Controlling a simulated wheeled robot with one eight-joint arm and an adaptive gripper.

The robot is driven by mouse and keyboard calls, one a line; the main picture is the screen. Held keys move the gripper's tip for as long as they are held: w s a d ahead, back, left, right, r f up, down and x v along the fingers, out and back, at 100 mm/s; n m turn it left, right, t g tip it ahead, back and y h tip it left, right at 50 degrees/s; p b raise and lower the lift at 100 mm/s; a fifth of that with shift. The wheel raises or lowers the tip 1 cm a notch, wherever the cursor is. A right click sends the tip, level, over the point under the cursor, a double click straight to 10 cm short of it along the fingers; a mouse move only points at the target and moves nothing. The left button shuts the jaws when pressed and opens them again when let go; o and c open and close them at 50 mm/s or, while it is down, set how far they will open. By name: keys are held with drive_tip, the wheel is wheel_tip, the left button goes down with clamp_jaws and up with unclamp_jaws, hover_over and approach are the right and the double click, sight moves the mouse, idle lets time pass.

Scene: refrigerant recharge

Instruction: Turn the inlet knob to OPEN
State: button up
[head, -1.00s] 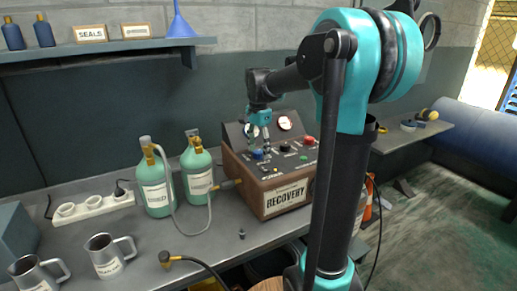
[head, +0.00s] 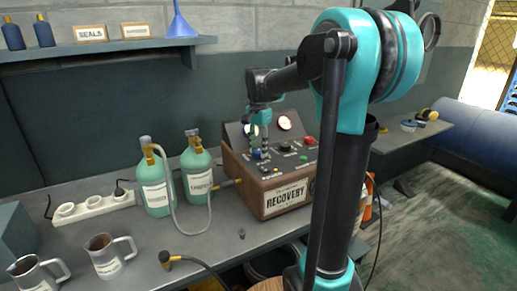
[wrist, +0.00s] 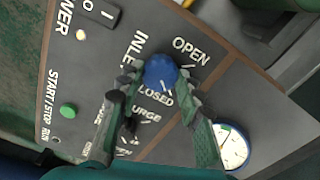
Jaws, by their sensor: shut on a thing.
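The blue inlet knob (wrist: 161,72) sits on the dark panel of the recovery machine (head: 287,197). In the wrist view the printed words OPEN and CLOSED lie near it, with the inlet label to its left. My gripper (wrist: 160,80) has one finger on each side of the knob and is shut on it. In the head view my gripper (head: 260,151) points down at the blue knob (head: 256,155) from above. The fingers partly cover the panel lettering. I cannot tell for sure which way the knob points.
A round gauge (wrist: 231,146) is close to one finger. A green start/stop button (wrist: 69,110) and a power switch (wrist: 100,12) are on the same panel. Two green cylinders (head: 157,190) with a hose stand left of the machine.

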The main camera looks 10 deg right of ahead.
sight(258, 151)
drive_tip(key=n, duration=1.2)
drive_tip(key=shift+n, duration=2.1)
drive_tip(key=o, duration=1.2)
drive_tip(key=shift+c, duration=0.2)
drive_tip(key=shift+r, duration=0.1)
wheel_tip(258, 151, up, 12)
